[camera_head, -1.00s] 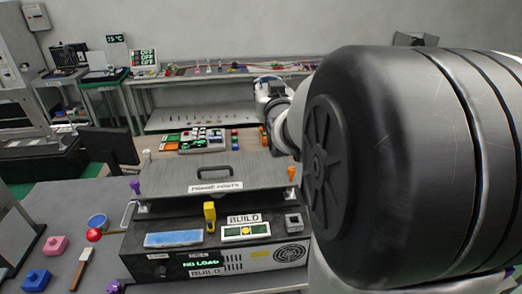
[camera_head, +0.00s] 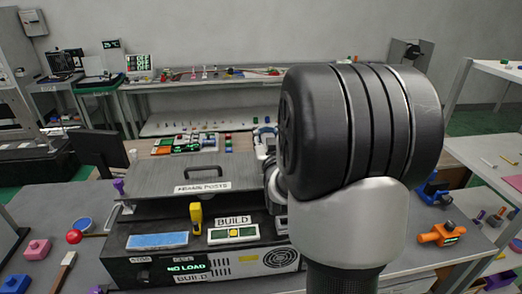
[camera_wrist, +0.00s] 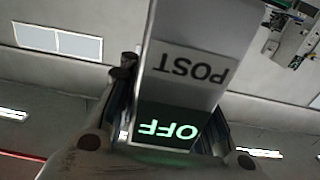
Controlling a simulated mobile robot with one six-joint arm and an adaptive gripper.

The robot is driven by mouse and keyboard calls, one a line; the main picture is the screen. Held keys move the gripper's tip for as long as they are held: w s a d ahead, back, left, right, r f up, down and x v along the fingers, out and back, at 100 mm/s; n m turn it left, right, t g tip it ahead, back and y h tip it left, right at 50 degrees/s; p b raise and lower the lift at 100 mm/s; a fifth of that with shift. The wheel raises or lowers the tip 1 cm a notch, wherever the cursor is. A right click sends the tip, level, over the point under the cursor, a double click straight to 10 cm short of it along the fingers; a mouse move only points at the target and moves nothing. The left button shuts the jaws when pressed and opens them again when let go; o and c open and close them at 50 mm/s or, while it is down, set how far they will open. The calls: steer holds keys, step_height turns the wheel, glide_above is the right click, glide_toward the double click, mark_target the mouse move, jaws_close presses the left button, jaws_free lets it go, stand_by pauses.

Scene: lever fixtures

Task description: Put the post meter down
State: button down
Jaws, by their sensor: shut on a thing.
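The post meter (camera_wrist: 180,62) is a grey block in the wrist view, labelled POST, with a dark screen showing green OFF; it appears upside down. My gripper (camera_wrist: 165,128) is shut on it, with a dark finger on either side. The far end of the meter is cut off by the top of the picture. In the head view my arm's large dark joint covers much of the right middle, and I cannot make out the meter or the fingers there.
Pink (camera_head: 37,249) and blue (camera_head: 15,284) blocks lie left. An orange fixture (camera_head: 441,234) stands right.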

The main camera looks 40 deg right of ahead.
steer(key=shift+f+b, duration=0.6)
steer(key=shift+f, duration=1.45)
steer(key=shift+f, duration=0.1)
steer(key=shift+f+b, duration=0.15)
steer(key=shift+b, duration=0.15)
steer(key=c, duration=1.2)
jaws_free()
